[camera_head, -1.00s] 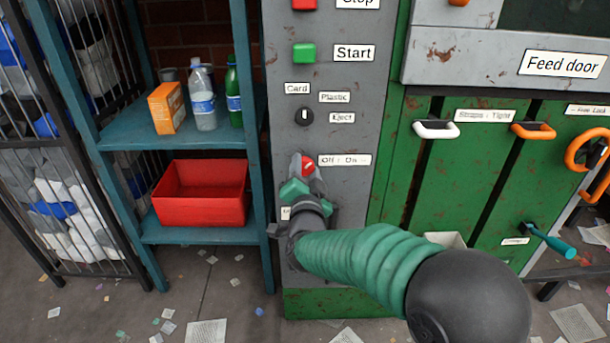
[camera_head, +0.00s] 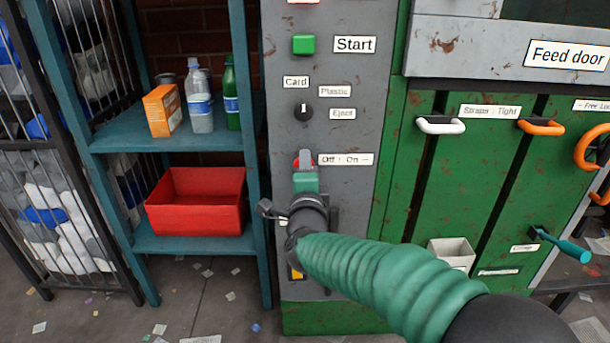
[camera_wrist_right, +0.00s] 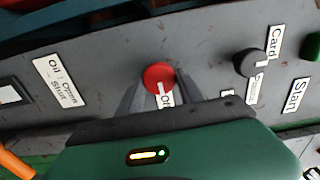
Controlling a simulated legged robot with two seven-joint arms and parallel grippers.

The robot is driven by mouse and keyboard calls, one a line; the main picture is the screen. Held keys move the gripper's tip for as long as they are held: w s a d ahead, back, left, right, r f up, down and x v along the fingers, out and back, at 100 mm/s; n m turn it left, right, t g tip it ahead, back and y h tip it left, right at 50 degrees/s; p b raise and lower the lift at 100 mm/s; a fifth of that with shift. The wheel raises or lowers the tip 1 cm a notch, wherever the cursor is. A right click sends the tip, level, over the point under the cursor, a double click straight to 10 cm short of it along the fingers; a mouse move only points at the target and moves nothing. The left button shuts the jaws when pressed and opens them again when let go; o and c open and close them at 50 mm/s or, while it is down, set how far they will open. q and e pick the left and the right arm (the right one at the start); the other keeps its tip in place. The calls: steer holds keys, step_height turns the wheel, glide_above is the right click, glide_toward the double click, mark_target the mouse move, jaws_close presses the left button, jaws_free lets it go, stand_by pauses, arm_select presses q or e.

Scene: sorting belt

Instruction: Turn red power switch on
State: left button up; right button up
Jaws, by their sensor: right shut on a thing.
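The red power switch (camera_head: 301,158) is a round knob on the grey panel (camera_head: 345,220), beside the label "Off : On" (camera_head: 345,159). It also shows in the right wrist view (camera_wrist_right: 159,76). My right gripper (camera_head: 303,167) is at the knob, with a finger on each side of it in the wrist view (camera_wrist_right: 154,90). It is shut on the knob. The gripper body hides the lower part of the knob in the head view, and part of the label is hidden in the wrist view. My left gripper is in neither view.
Above the switch are a black card/plastic selector (camera_head: 304,111) and a green Start button (camera_head: 303,45). A teal shelf (camera_head: 150,136) with a red bin (camera_head: 200,222) stands to the left. Green doors with handles (camera_head: 440,126) are to the right.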

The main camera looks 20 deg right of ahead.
steer(key=shift+f+m, duration=0.25)
steer(key=shift+m, duration=0.05)
steer(key=o, duration=1.2)
steer(key=shift+o, duration=0.6)
steer(key=shift+r, duration=0.1)
steer(key=p+v, duration=0.5)
steer(key=v, duration=1.1)
steer(key=shift+s, duration=0.4)
